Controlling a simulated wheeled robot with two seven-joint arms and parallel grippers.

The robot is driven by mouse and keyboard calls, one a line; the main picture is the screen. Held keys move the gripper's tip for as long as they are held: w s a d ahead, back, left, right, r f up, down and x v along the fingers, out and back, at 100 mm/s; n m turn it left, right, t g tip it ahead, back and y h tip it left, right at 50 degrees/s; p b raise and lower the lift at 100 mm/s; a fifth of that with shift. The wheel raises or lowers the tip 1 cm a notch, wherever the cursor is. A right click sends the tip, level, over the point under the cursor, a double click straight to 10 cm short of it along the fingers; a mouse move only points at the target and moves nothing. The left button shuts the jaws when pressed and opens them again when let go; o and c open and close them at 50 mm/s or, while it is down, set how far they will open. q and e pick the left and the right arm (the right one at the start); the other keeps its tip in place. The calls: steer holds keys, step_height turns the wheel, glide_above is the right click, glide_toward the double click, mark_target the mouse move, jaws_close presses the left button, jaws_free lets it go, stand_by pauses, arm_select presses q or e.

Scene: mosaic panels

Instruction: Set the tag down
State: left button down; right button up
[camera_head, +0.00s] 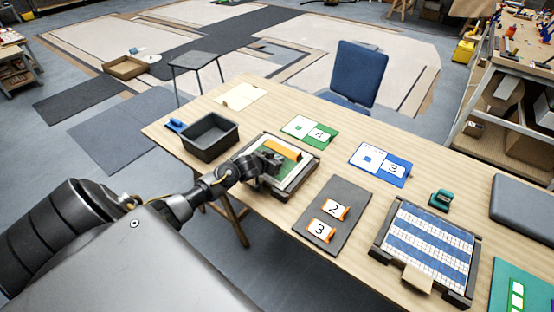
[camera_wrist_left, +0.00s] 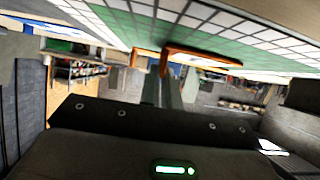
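My left gripper (camera_head: 268,160) is over a framed panel with a green field and pale tiles (camera_head: 300,176). An orange tag (camera_head: 281,149) is at its fingertips, above or on the panel. In the left wrist view the orange tag (camera_wrist_left: 203,59) reaches up to the green-and-white tiled face, and the gripper's fingers (camera_wrist_left: 164,82) appear closed on its narrow orange part. I cannot tell if the tag touches the panel. Two orange tags, marked 2 (camera_head: 335,209) and 3 (camera_head: 322,230), lie on a grey mat (camera_head: 346,190). My right gripper is out of view.
A dark open bin (camera_head: 211,137) stands left of the panel. Green (camera_head: 310,130) and blue (camera_head: 380,164) number cards lie behind on the table. A blue-and-white striped panel (camera_head: 427,241), a teal-green object (camera_head: 441,200) and a dark grey pad (camera_head: 525,207) are to the right.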

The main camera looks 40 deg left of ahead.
arm_select(q)
steer(key=shift+f, duration=0.15)
steer(key=c, duration=1.6)
jaws_free()
steer(key=shift+s+r, duration=0.2)
steer(key=shift+r, duration=0.05)
steer(key=v, duration=1.1)
steer(key=shift+s+r+b, duration=0.2)
steer(key=shift+s+b, duration=0.1)
steer(key=shift+b, duration=0.05)
